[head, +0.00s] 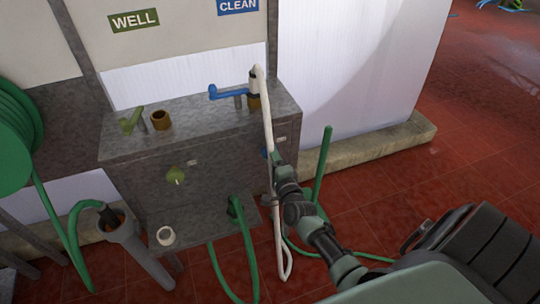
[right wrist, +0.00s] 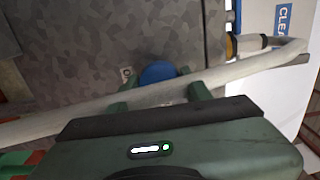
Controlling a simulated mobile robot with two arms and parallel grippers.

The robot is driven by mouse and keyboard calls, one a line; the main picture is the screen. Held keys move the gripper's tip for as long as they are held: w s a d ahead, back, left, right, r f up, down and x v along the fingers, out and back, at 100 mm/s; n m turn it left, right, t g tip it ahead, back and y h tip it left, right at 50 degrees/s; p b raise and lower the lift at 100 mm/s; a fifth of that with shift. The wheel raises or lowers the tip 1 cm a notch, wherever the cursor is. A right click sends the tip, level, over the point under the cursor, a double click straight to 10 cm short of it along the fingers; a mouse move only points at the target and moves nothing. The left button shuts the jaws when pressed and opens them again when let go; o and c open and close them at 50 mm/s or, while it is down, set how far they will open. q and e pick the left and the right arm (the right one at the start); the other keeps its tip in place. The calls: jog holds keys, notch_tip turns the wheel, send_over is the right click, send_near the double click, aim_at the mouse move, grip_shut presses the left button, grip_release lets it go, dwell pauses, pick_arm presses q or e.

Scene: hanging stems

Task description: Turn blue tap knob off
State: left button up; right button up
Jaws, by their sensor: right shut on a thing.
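The blue tap knob (head: 265,153) is on the front face of the grey metal box, at its right end, mostly hidden by my gripper and a white hose. In the right wrist view the blue knob (right wrist: 157,72) shows as a round top just beyond the hose. My right gripper (head: 272,158) is at the knob, its green fingers (right wrist: 158,88) on either side and shut on it. The white hose (right wrist: 60,117) crosses in front of the knob, over the fingers. My left gripper is not in view.
The white hose (head: 267,110) hangs down past my gripper. Green hoses hang below. Red tiled floor (head: 400,190) is open at right.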

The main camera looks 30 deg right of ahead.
jog(key=shift+f, duration=0.1)
jog(key=o, duration=1.4)
jog(key=shift+c, duration=0.2)
jog(key=shift+s, duration=0.1)
jog(key=v, duration=0.7)
jog(key=shift+s, duration=0.35)
